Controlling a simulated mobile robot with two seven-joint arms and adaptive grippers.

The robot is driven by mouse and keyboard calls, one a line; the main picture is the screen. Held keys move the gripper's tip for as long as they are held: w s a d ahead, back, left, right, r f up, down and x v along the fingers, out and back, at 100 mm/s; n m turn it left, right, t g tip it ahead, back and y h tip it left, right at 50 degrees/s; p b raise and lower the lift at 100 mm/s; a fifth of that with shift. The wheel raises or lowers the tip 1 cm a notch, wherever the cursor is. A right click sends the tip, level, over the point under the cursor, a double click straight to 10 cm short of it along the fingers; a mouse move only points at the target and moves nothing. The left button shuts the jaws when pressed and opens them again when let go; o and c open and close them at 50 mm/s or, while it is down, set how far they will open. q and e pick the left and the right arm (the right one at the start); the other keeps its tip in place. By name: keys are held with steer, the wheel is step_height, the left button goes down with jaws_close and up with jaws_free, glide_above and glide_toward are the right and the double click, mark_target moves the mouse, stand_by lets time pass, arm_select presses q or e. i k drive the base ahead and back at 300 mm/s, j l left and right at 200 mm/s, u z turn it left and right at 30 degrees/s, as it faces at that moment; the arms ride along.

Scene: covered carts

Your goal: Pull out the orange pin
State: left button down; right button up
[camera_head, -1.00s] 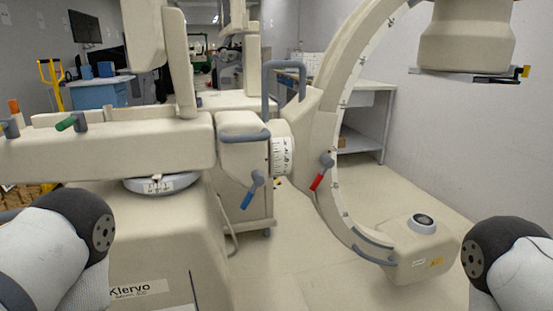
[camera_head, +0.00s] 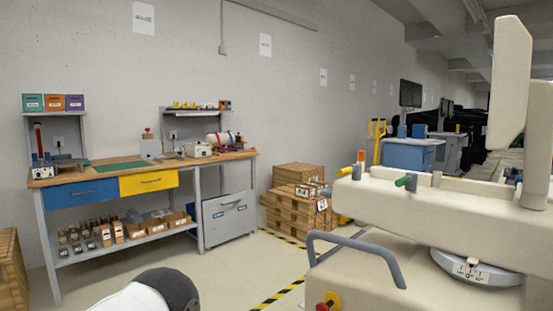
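A small upright orange piece (camera_head: 361,156), which looks like a pin, stands at the far left end of the beige machine's (camera_head: 440,205) upper beam. A yellow-orange tip (camera_head: 345,171) shows just left of its grey base, and a green-tipped handle (camera_head: 403,181) is to its right. How deep the orange piece sits cannot be told. Neither gripper is in view. Only a white and black link of my arm shows at the bottom left.
A workbench (camera_head: 105,179) with blue and yellow drawers stands at the left, with stacked wooden crates (camera_head: 290,213) to its right. A grey push handle (camera_head: 352,240) and a red knob (camera_head: 324,306) are on the machine's near side.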

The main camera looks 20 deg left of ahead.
mark_target(361, 158)
steer(key=i+j+u, duration=0.4)
steer(key=j, duration=0.2)
steer(key=i+j+u, duration=0.25)
steer(key=j+u, duration=0.15)
steer(key=i+j+u, duration=0.65)
steer(key=i+u, duration=0.15)
steer(key=i, duration=0.15)
steer(key=i+l+z, duration=0.1)
steer(key=i+z, duration=0.75)
steer(key=i+j+z, duration=0.2)
steer(key=i+z, duration=0.25)
steer(key=i+l+z, duration=0.15)
steer(key=i+z, duration=0.2)
steer(key=z, duration=0.15)
steer(key=i+z, duration=0.7)
steer(key=z, duration=0.25)
steer(key=i+j+z, duration=0.1)
steer(key=z, duration=0.3)
steer(key=i+j+z, duration=0.15)
steer(key=z, duration=0.2)
steer(key=i+j+z, duration=0.1)
steer(key=z, duration=0.3)
steer(key=j+z, duration=0.35)
steer(key=i+l, duration=0.05)
